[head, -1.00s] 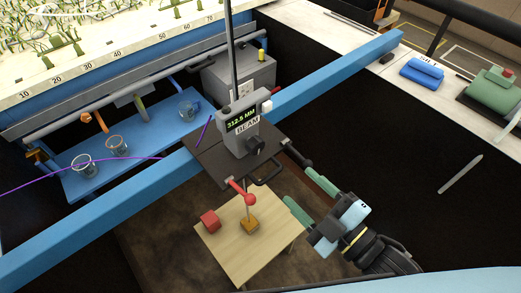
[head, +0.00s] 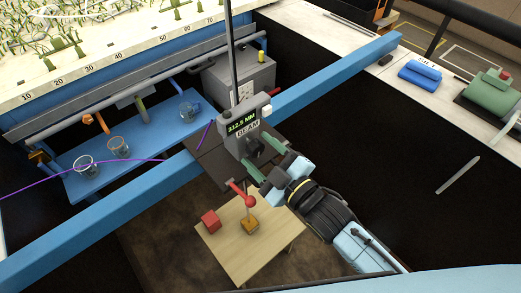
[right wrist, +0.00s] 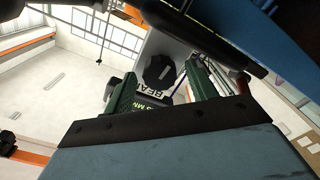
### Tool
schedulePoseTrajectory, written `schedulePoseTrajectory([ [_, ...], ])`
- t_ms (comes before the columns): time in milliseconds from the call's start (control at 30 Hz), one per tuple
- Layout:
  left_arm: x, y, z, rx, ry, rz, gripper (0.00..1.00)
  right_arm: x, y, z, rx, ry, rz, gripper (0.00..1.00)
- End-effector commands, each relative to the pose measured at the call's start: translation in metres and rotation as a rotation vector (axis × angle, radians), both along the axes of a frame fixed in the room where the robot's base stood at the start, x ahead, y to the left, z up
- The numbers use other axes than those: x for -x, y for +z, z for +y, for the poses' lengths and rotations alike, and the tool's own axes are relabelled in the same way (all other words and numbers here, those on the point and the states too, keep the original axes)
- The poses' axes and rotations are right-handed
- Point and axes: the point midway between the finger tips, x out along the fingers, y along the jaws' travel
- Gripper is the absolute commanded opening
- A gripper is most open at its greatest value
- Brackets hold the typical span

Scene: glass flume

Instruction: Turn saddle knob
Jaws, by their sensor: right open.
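The saddle is a grey box (head: 244,120) on a dark plate on the blue beam. Its display reads 212.5 MM above a BEAM label. A black knob (head: 253,147) sits low on its front, partly covered by my gripper in the head view. My right gripper (head: 260,157) is open, with its green fingers reaching toward the knob. In the right wrist view the faceted black knob (right wrist: 158,70) shows between the two green fingers (right wrist: 161,76), with gaps at both sides. Whether a finger touches it cannot be told. My left gripper is not in view.
A red lever with a ball (head: 250,201) sticks out below the plate. A small wooden table (head: 262,236) holds a red block (head: 210,221) and an orange block (head: 250,226). The blue beam (head: 330,82) crosses the scene. Beakers stand on a blue shelf (head: 145,150).

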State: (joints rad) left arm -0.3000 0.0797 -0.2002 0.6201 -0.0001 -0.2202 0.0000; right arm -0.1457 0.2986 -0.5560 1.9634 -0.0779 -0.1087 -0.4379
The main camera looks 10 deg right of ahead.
Motion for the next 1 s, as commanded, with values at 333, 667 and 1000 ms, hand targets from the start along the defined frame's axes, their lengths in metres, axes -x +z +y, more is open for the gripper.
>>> schedulePoseTrajectory([
  [333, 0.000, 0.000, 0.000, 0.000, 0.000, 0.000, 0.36, -0.003, -0.001, 0.002, 0.002, 0.000, 0.001, 0.57],
  [667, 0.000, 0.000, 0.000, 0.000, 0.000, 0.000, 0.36, -0.003, 0.000, 0.002, 0.002, 0.000, 0.001, 0.14],
  [1000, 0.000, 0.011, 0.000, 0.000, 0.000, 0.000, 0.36, -0.003, 0.000, 0.002, -0.042, 0.000, 0.031, 0.12],
])
